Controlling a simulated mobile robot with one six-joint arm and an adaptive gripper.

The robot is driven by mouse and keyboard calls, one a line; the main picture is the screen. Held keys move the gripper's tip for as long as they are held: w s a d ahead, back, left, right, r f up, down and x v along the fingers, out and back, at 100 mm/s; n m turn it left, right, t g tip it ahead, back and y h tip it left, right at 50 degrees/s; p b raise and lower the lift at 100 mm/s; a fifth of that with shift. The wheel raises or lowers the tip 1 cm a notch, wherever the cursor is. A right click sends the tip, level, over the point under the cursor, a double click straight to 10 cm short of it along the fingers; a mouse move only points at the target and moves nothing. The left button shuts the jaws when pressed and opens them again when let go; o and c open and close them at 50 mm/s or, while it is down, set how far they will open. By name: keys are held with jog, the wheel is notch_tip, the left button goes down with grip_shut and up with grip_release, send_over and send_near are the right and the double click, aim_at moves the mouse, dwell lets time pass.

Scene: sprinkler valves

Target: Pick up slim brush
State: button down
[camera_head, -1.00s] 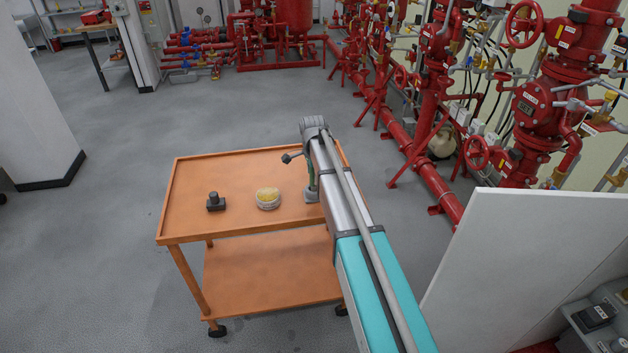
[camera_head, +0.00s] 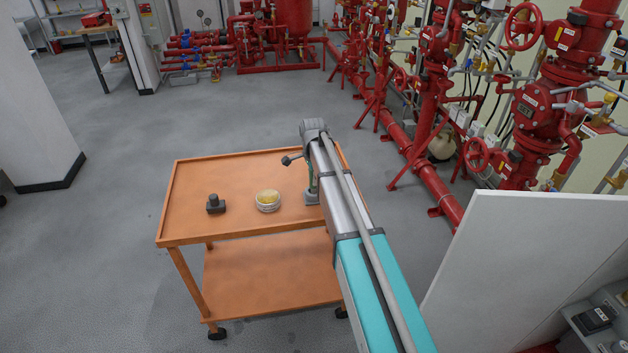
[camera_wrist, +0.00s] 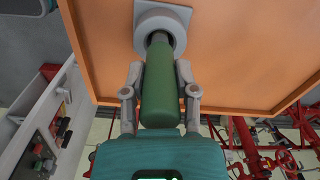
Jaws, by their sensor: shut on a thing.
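The slim brush shows as a thick green handle (camera_wrist: 160,85) in the wrist view, with its dark narrow end running into a round pale holder (camera_wrist: 160,28) on a square base. My gripper (camera_wrist: 160,72) has one finger on each side of the handle and is shut on it. In the head view the green handle (camera_head: 311,180) is a thin upright strip beside my arm, and the grey holder (camera_head: 311,198) stands on the orange cart (camera_head: 190,188). My arm hides part of the brush. How deep its end sits in the holder cannot be told.
A round dish with yellow contents (camera_head: 268,200) sits left of the holder, and a small dark block with a knob (camera_head: 215,203) farther left. Red pipes and valves (camera_head: 420,185) stand right of the cart. A white panel (camera_head: 520,260) is at lower right.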

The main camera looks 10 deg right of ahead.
jog(key=shift+r, duration=0.1)
notch_tip(320, 180, up, 2)
jog(key=p, duration=0.2)
jog(key=shift+r+p, duration=0.25)
jog(key=shift+p, duration=0.1)
jog(key=s+a+r+p, duration=0.1)
jog(key=s+r+p, duration=0.9)
jog(key=s, duration=0.4)
jog(key=shift+a+r, duration=0.15)
jog(key=shift+a, duration=0.15)
